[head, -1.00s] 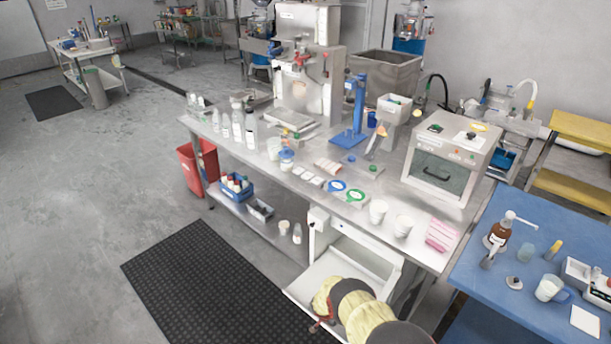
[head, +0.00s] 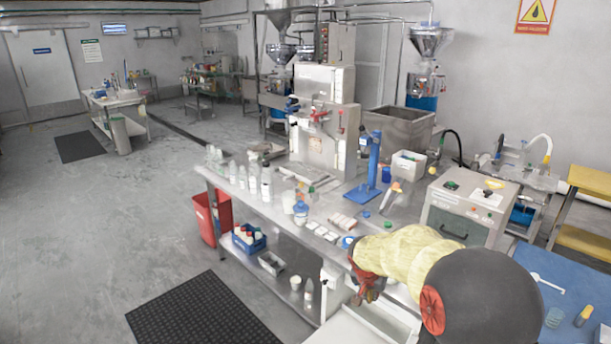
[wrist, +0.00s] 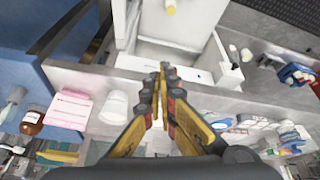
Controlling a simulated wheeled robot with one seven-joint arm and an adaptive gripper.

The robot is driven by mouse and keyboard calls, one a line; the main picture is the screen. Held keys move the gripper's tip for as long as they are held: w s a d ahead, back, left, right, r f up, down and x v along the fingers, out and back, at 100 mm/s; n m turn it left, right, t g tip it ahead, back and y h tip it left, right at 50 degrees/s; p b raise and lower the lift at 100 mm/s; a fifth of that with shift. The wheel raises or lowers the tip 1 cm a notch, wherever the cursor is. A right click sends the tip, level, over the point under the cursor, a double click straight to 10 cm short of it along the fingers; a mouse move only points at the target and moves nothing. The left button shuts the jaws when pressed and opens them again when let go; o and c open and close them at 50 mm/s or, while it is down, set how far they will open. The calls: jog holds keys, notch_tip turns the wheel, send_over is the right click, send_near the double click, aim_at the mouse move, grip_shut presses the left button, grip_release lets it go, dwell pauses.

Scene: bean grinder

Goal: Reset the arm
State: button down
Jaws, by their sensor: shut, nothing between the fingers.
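My gripper (wrist: 160,85) is in the lower middle of the wrist view, its yellow and dark fingers shut with nothing between them. Beyond its tips, an open white drawer (wrist: 180,55) shows under the steel bench. In the head view, my yellow-sleeved arm reaches in from the lower right, and my gripper (head: 362,292) is at its far end, above the bench's front edge and near the drawer (head: 350,328). The arm hides part of the bench front and the blue table.
The steel bench (head: 275,212) holds bottles, a blue stand (head: 373,170) and a grey box-shaped machine (head: 465,208). A red bin (head: 207,218) stands at its left end. A blue table (head: 560,285) is at the right. The floor at left is open, with a black mat (head: 205,312).

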jog(key=s+d+r+n+y, duration=0.1)
jog(key=s+r+n, duration=0.1)
jog(key=s+r, duration=1.45)
jog(key=s+a+r+n+y, duration=0.1)
jog(key=s+n, duration=0.1)
jog(key=s, duration=0.9)
jog(key=s+a+r+n+t, duration=0.1)
jog(key=s+r, duration=0.1)
jog(key=s, duration=0.9)
jog(key=shift+s+a+r+n+t+y, duration=0.15)
jog(key=shift+n+t+y, duration=0.15)
jog(key=shift+n+y, duration=0.1)
